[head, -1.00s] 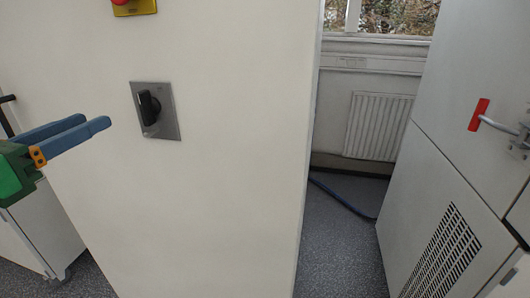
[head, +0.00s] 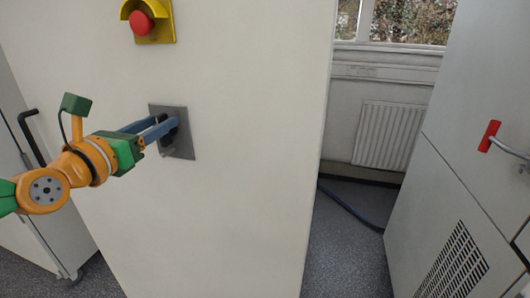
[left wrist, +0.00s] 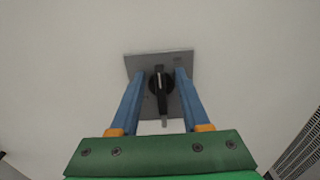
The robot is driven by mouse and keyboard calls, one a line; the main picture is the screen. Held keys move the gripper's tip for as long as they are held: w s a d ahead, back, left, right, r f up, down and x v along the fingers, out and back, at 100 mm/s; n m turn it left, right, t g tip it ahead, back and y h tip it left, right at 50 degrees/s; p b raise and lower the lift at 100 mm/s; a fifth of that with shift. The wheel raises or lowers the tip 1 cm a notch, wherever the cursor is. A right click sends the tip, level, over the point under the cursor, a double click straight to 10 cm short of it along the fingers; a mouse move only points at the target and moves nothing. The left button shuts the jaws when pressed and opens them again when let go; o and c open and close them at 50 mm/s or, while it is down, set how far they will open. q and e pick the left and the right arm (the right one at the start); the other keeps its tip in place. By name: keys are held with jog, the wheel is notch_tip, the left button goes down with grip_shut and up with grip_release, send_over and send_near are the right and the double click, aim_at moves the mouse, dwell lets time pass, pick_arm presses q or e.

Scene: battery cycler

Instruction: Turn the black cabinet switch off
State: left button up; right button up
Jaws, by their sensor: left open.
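The black cabinet switch (left wrist: 161,88) is a rotary knob on a grey square plate (head: 182,146) on the pale cabinet front. In the left wrist view its handle stands about upright in the picture, pointing down toward my gripper's palm. My left gripper (head: 170,128) is open, with its blue fingers reaching to the plate. In the left wrist view the fingers (left wrist: 160,78) lie on either side of the knob with a gap at each side. In the head view the fingers hide most of the knob. My right gripper is not in view.
A red emergency button (head: 142,23) on a yellow housing sits above the switch. A blue hose (head: 350,208) lies on the floor in the gap between the cabinets.

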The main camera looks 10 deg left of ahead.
pick_arm(q)
grip_shut()
jog(key=shift+a+f+n+p, duration=0.15)
jog(key=shift+a+f+n, duration=0.2)
jog(key=shift+n, duration=2.6)
jog(key=shift+a+f+n+p, duration=0.1)
jog(key=shift+a+f+n, duration=0.2)
jog(key=shift+n, duration=2.7)
jog(key=shift+a+f+n+p, duration=0.15)
jog(key=shift+a+f+n, duration=0.2)
jog(key=shift+n, duration=2.6)
